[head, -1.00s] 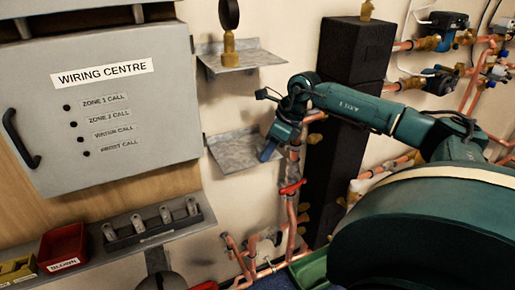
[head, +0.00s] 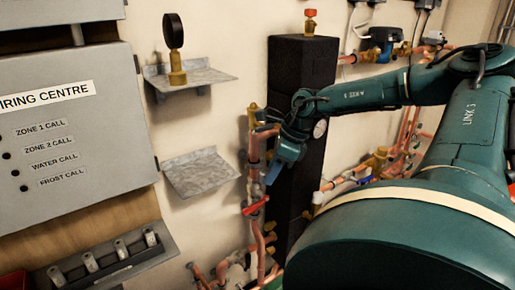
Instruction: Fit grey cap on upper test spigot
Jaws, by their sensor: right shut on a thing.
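My right gripper (head: 272,175) comes in from the right on its green arm. Its blue fingertips point down and left, just above a red lever handle (head: 255,206) in the picture and in front of the copper pipework. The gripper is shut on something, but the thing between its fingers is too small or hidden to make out. I cannot pick out the grey cap. A vertical copper pipe (head: 254,150) with a brass top (head: 254,112) stands beside the gripper; I cannot tell whether the upper test spigot is there. My left gripper is not in view.
A tall black block (head: 300,65) stands behind my right gripper. Two metal shelves are on the wall; the upper (head: 215,76) bears a brass gauge (head: 175,50), the lower (head: 200,175) is empty. The grey wiring box (head: 75,120) is at left. My arm hides the lower right.

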